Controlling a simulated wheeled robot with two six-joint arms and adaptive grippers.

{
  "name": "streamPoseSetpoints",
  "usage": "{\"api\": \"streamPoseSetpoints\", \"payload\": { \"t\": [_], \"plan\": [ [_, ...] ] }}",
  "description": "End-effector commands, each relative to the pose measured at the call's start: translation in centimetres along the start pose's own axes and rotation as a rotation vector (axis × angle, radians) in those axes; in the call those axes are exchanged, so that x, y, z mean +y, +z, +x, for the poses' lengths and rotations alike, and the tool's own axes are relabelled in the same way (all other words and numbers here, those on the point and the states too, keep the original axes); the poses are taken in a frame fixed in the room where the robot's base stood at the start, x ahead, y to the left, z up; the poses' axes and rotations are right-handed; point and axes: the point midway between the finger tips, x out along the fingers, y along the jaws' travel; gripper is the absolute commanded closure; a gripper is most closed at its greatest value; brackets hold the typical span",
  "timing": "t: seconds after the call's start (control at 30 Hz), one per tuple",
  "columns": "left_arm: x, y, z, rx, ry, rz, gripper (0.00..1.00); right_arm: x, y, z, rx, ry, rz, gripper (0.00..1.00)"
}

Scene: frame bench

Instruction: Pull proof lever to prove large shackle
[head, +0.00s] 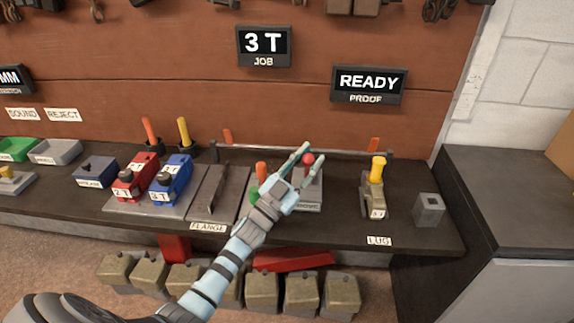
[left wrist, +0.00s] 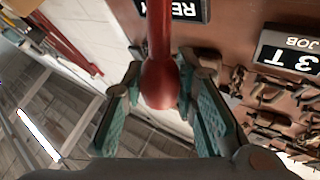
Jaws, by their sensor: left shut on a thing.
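The proof lever's red ball knob (head: 307,159) shows at the back middle of the bench. My left gripper (head: 306,163) is shut on it, with one teal finger on each side. In the left wrist view, the red knob (left wrist: 160,86) and its red shaft sit between the fingers (left wrist: 160,100). An olive-grey piece (head: 372,196) with a yellow top stands upright at the LUG label; it may be the large shackle. The proof display (head: 368,83) reads READY. The lever's base is partly hidden by my gripper. My right gripper is not in view.
A job display (head: 263,46) reads 3 T. Red (head: 134,183) and blue (head: 170,181) tagged blocks stand to the left. A grey rail (head: 340,152) runs behind the lever. A grey square block (head: 428,209) is at the right. Several olive weights hang below the bench.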

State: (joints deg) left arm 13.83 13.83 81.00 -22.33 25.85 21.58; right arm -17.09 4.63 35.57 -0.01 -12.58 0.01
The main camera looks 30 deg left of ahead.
Motion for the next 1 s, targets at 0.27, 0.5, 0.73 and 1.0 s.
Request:
{"api": "streamPoseSetpoints", "payload": {
  "t": [0.27, 0.5, 0.73, 1.0],
  "plan": [
    [2.7, 1.5, -3.2, 0.193, 0.006, 0.121, 1.0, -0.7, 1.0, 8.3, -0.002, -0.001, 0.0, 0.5],
    [3.5, 1.6, -4.6, 0.302, 0.005, 0.197, 1.0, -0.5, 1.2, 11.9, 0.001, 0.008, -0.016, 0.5],
    [3.7, 1.6, -5.1, 0.348, 0.003, 0.23, 1.0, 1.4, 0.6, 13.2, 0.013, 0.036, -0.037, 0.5],
    [3.8, 1.5, -5.2, 0.356, 0.005, 0.237, 1.0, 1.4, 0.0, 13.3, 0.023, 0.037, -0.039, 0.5]
  ]
}}
